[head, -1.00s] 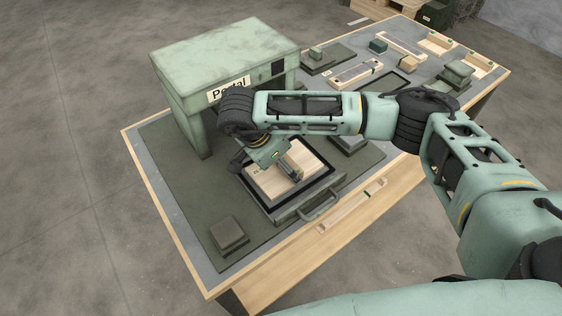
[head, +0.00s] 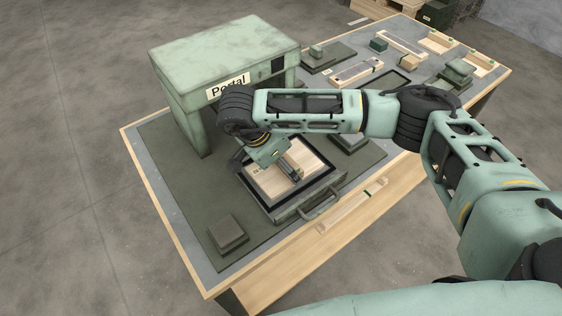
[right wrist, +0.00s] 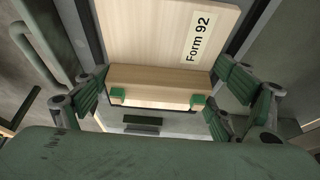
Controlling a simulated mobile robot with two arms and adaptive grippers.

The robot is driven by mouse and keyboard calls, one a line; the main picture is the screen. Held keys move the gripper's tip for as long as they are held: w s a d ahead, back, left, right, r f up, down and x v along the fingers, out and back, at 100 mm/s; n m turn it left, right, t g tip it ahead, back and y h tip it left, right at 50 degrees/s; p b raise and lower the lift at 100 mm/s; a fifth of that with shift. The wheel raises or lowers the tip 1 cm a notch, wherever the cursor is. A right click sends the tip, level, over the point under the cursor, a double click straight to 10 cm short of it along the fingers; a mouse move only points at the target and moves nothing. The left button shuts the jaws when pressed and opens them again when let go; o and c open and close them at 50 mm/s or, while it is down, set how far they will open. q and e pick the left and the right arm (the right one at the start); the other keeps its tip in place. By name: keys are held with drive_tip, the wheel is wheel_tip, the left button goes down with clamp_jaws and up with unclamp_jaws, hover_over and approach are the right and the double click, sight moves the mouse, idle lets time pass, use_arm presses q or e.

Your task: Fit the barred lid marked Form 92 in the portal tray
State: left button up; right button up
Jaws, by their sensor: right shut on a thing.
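The pale wooden lid (head: 262,184) lies within the dark rim of the portal tray (head: 306,203) in the head view, looking nearly level with it. My arm hides its far part. In the right wrist view the lid (right wrist: 150,35) shows the label "Form 92" and a wooden bar (right wrist: 158,82) with two green pieces. My right gripper (head: 291,170) is over the lid, shut on its bar; its fingers (right wrist: 160,92) flank the bar's two ends. Whether the lid is fully seated cannot be told. My left gripper is out of view.
The green portal housing (head: 225,65) stands behind the tray, close to my right wrist. A handle (head: 321,203) projects from the tray front. A small dark block (head: 228,234) sits at front left. Several wooden parts and dark plates occupy the table's far right.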

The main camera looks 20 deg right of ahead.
idle(0.4)
drive_tip(key=o, duration=1.5)
drive_tip(key=shift+r+p, duration=1.9)
drive_tip(key=shift+r, duration=2.1)
